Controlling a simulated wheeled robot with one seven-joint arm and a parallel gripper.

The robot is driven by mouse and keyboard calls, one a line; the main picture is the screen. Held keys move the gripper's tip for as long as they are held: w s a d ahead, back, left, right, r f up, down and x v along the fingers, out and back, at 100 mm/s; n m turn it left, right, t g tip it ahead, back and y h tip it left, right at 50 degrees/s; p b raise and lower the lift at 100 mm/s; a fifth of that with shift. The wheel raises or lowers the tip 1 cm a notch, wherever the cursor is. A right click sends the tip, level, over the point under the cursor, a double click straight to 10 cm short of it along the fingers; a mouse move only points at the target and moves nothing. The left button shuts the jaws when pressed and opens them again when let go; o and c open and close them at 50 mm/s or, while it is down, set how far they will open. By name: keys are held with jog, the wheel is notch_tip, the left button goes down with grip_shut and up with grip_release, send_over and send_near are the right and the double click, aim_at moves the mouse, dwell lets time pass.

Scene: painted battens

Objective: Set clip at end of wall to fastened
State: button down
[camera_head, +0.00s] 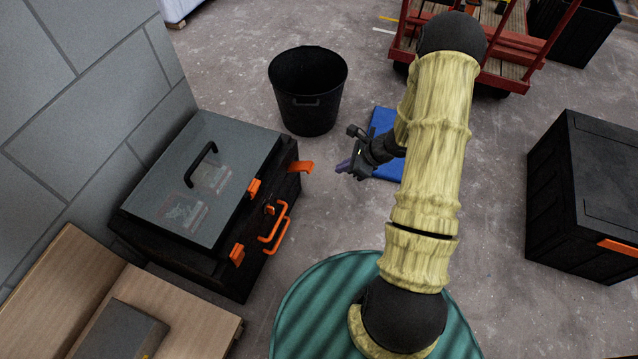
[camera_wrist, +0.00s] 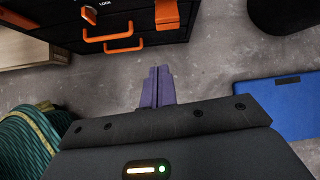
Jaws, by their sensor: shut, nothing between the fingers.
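A black toolbox with a grey translucent lid (camera_head: 190,185) stands against the grey wall. An orange clip (camera_head: 301,166) sticks outward at the far end of its front; it also shows at the top of the wrist view (camera_wrist: 167,14). Another orange clip (camera_head: 237,254) sits close against the near end of the front. My gripper (camera_head: 344,166) is to the right of the far clip, with a gap between them. In the wrist view its purple fingers (camera_wrist: 158,88) are together and empty, pointing toward the toolbox front.
Orange handles (camera_head: 275,228) project from the toolbox front. A black bin (camera_head: 308,95) stands beyond it. A blue flat object (camera_head: 388,172) lies on the floor behind my gripper. A black crate (camera_head: 585,190) is at right, a wooden piece (camera_head: 160,310) at lower left. Floor between toolbox and gripper is clear.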

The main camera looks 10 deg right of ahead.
aim_at(301, 168)
jog(key=shift+m+t, duration=0.3)
jog(key=shift+m, duration=0.4)
jog(key=f, duration=0.2)
jog(key=d+f+b, duration=0.1)
jog(key=f, duration=0.1)
jog(key=shift+w, duration=0.35)
jog(key=b+x, duration=0.6)
jog(key=x, duration=0.4)
jog(key=r, duration=0.1)
jog(key=a+r, duration=0.1)
jog(key=w+r, duration=0.1)
jog(key=shift+w+a+r, duration=0.1)
jog(key=shift+a+r, duration=0.15)
jog(key=shift+r, duration=0.05)
